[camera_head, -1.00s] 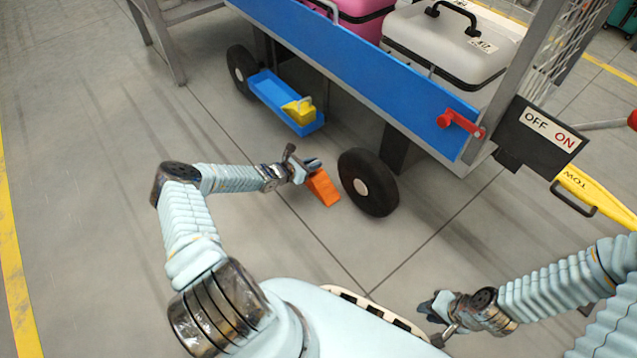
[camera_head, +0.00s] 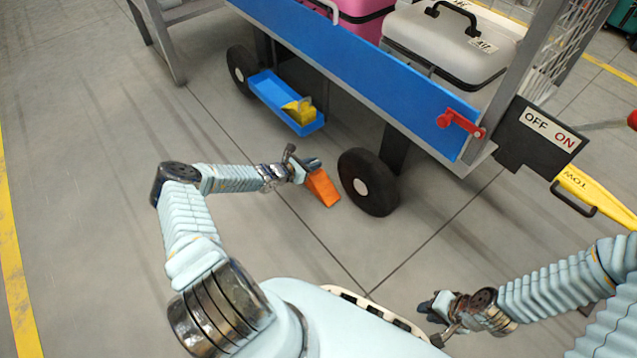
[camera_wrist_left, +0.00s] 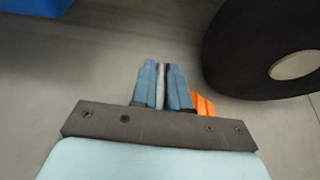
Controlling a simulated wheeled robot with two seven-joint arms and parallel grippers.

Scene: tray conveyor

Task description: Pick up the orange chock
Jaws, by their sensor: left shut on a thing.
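The orange chock (camera_head: 322,188) is a wedge just left of the cart's near front wheel, apart from the tyre. My left gripper (camera_head: 310,166) is at its upper end and is shut on it. In the left wrist view the fingers (camera_wrist_left: 162,84) are close together, and part of the orange chock (camera_wrist_left: 203,104) shows at their right, the rest hidden behind them. I cannot tell whether the chock touches the floor. My right gripper (camera_head: 430,308) is low at the right, away from the chock; its finger gap is unclear.
The black wheel (camera_head: 369,182) stands close right of the chock; it also fills the upper right of the wrist view (camera_wrist_left: 240,60). A blue tray (camera_head: 265,92) holding a yellow chock (camera_head: 303,112) hangs under the luggage cart (camera_head: 350,60). The floor at left is clear.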

